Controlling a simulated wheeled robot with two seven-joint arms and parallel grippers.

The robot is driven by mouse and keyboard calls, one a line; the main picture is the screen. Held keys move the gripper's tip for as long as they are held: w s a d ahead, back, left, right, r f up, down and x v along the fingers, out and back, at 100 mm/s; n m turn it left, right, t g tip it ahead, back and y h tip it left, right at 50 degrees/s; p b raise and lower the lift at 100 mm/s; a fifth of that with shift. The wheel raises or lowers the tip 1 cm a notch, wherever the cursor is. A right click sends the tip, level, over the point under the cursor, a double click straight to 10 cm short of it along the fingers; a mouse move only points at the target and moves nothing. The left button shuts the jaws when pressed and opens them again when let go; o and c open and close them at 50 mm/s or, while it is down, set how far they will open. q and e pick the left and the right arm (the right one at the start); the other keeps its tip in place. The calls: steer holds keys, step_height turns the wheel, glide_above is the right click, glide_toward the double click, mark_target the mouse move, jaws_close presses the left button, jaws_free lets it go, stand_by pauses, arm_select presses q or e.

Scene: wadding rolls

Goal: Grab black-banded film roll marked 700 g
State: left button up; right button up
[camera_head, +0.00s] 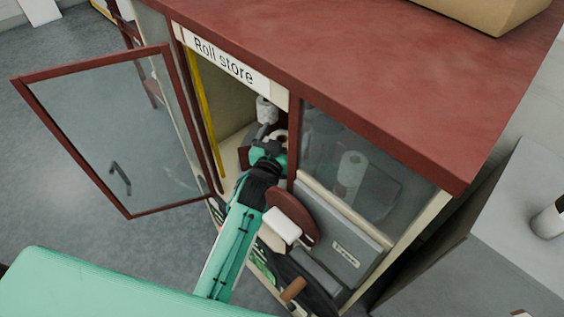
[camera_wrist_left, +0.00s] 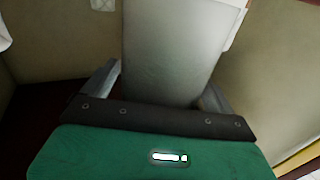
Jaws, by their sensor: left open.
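My left arm reaches into the open compartment of the cabinet under the "Roll store" sign. My left gripper (camera_head: 272,140) is partly hidden by its own wrist there. In the left wrist view the left gripper (camera_wrist_left: 158,88) is open, one finger on each side of a pale grey-white roll (camera_wrist_left: 175,50). I cannot tell if the fingers touch it. No black band or 700 g mark is readable on it. In the head view a white roll (camera_head: 266,109) stands in the compartment just beyond the gripper; I cannot tell if it is the same one. My right gripper is not in view.
The glass door (camera_head: 110,130) hangs open to the left. A closed glass pane (camera_head: 365,160) covers the right compartment, with a pale roll (camera_head: 351,171) behind it. The red cabinet top (camera_head: 400,70) overhangs. Below are a grey box (camera_head: 345,245) and a red disc (camera_head: 292,215).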

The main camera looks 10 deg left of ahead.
arm_select(q)
steer(key=c, duration=1.8)
steer(key=shift+w+r, duration=0.1)
jaws_close()
steer(key=shift+r, duration=0.15)
